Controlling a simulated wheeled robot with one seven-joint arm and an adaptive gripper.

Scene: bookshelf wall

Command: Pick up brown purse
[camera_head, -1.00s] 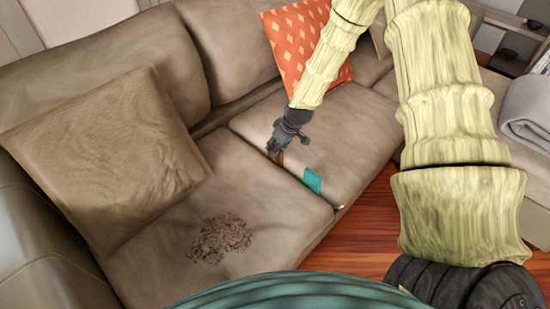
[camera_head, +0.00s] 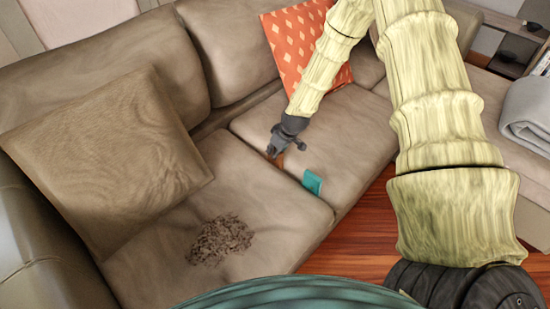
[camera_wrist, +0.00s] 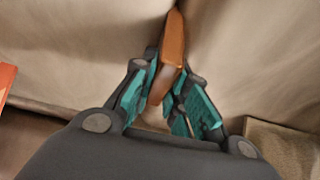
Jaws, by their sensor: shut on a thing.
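The brown purse (camera_wrist: 171,50) shows in the wrist view as a narrow orange-brown shape between the two teal-padded fingers. My gripper (camera_wrist: 163,85) is shut on its near end, with a finger on each side. In the head view my gripper (camera_head: 272,153) points down at the sofa seat, near the gap between two seat cushions. A small brown part of the purse (camera_head: 279,161) shows just below the fingers. The rest of it is hidden behind the gripper. I cannot tell whether the purse still touches the sofa.
A teal item (camera_head: 313,182) lies on the seat cushion close to the right of my gripper. A tan pillow (camera_head: 110,160) and an orange patterned pillow (camera_head: 290,45) rest against the sofa back.

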